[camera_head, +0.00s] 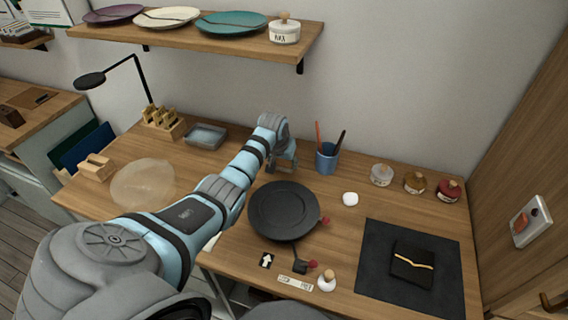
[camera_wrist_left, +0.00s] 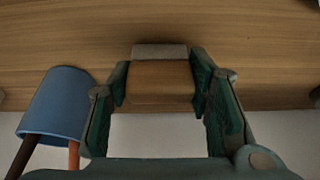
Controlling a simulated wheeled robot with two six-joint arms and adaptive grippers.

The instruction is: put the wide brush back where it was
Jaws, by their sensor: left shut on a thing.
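My left gripper (camera_head: 284,165) is low over the back of the wooden workbench (camera_head: 225,160), left of the blue cup (camera_head: 326,160). In the left wrist view its fingers (camera_wrist_left: 160,90) are shut on the wide brush (camera_wrist_left: 160,80), a broad brown wooden block with a pale grey strip along its far edge. The brush is close to the bench top; whether it touches cannot be told. In the head view the gripper mostly hides it. The blue cup with thin handles in it also shows in the left wrist view (camera_wrist_left: 57,105). My right gripper is not in view.
A black round turntable (camera_head: 284,209) stands in front of the gripper. A grey tray (camera_head: 206,136) and a wooden rack (camera_head: 161,124) are to the left. Jars (camera_head: 381,175) stand right of the cup. A dark mat (camera_head: 380,285) lies front right. A shelf (camera_head: 220,42) overhangs the back.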

